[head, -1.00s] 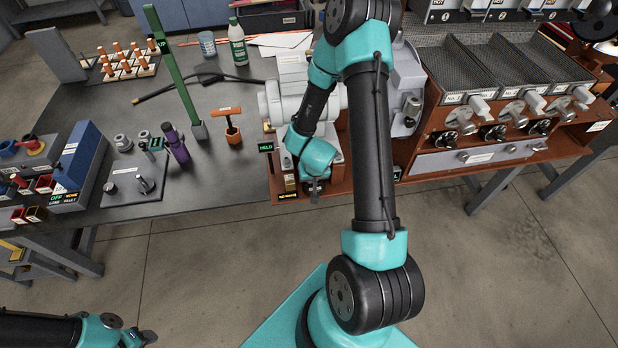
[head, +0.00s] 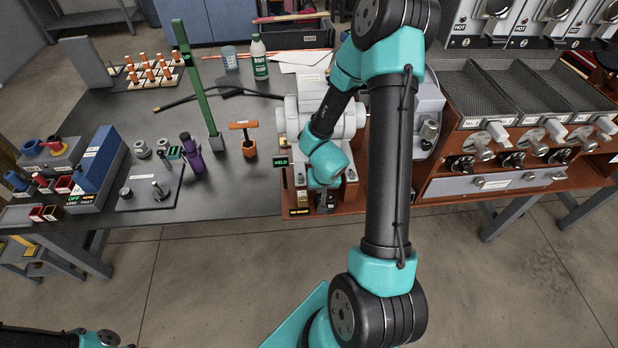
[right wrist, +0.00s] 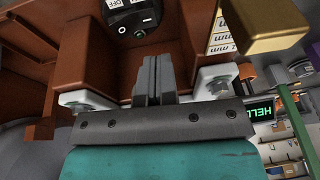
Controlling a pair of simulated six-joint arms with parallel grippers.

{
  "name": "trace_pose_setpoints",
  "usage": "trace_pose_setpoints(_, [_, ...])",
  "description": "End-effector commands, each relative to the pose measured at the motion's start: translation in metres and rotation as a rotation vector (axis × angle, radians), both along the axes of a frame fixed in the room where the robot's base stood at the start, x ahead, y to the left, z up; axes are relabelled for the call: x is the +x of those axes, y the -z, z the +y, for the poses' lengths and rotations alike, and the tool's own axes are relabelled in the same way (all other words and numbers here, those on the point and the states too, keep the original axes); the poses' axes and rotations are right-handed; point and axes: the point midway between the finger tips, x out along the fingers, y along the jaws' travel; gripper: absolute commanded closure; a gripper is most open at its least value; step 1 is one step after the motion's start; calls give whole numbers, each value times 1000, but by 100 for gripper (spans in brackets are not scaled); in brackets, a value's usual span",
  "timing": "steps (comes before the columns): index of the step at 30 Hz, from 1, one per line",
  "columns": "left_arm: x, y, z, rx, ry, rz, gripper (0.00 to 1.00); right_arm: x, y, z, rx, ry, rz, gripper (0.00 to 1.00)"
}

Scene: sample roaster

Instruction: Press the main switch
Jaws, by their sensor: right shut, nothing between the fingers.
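The main switch (right wrist: 136,20) appears to be the black switch on the brown wooden front at the top of the right wrist view. It has a white mark and a label reading OFF beside it. My right gripper (right wrist: 158,62) is shut and empty, with its tips below and slightly right of the switch; I see no contact. In the head view my right gripper (head: 325,203) is at the front of the brown machine base (head: 352,192), and the switch is hidden there. My left arm shows only at the bottom left corner, with its gripper out of frame.
A gold block (right wrist: 262,27) is right of the switch in the right wrist view. An orange-handled tool (head: 248,140), a green post (head: 197,90) and a blue box (head: 98,160) stand on the dark table.

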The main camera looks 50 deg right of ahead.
Motion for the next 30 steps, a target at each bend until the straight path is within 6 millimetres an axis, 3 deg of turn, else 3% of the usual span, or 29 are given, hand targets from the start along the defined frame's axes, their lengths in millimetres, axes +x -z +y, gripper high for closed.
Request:
trace_pose_setpoints(21, [0, 0, 0, 0, 0, 0, 57, -1, -64, 30, 0, 1, -2, 100])
trace_pose_setpoints(30, [0, 0, 0, 0, 0, 0, 57, -1, -75, 36, 0, -1, 0, 100])
